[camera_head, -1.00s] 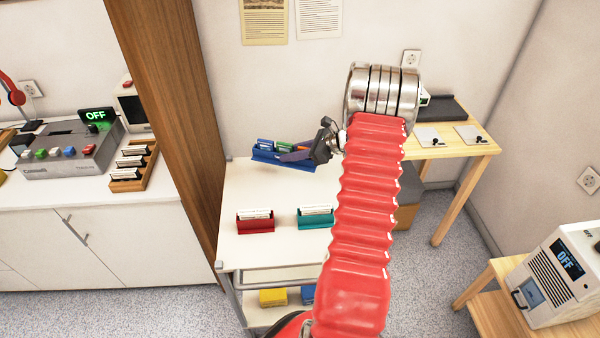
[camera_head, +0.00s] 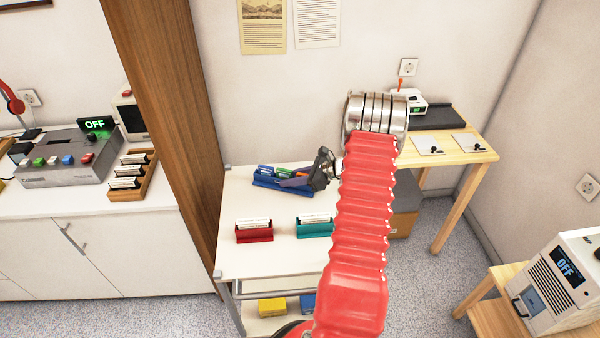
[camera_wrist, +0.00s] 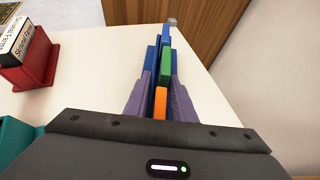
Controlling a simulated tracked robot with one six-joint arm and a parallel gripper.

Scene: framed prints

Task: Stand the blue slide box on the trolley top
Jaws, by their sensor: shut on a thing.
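The blue slide box (camera_head: 266,183), holding slides with blue, green and orange tops, is upright at the back of the white trolley top (camera_head: 285,260). My gripper (camera_head: 292,181) is shut on it from the right. In the wrist view the box (camera_wrist: 150,60) lies between my two grey-purple fingers, which hide part of its sides. I cannot tell whether its base touches the trolley top or is slightly above it.
A red slide box (camera_head: 254,233) and a teal slide box (camera_head: 314,228) stand nearer the front of the trolley top. A yellow box (camera_head: 271,306) is on the lower shelf. A wooden panel (camera_head: 165,120) borders the trolley on the left. The front strip is clear.

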